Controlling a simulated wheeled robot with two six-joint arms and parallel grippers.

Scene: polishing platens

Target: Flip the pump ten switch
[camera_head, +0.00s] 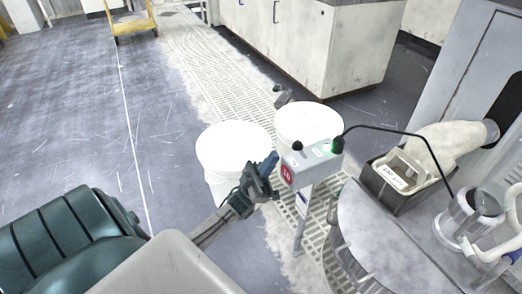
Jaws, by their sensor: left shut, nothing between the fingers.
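The pump ten switch box (316,156) is a small grey box on a thin post, with a red label reading 10 (287,175) on its left end. A black knob or toggle (297,146) stands on its top, and a green part (338,146) shows at its right end, near a black cable. My left gripper (270,161) is shut and empty, just left of the box and close to its labelled end. I cannot tell whether it touches the box. My right gripper does not show.
Two white lidded buckets (234,146) (309,121) stand behind the box and gripper. At right are a round grey platen (380,240), a dark bin with a paper label (410,192) and a metal cylinder (470,213). The floor at left is open, with a yellow cart (134,26) far back.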

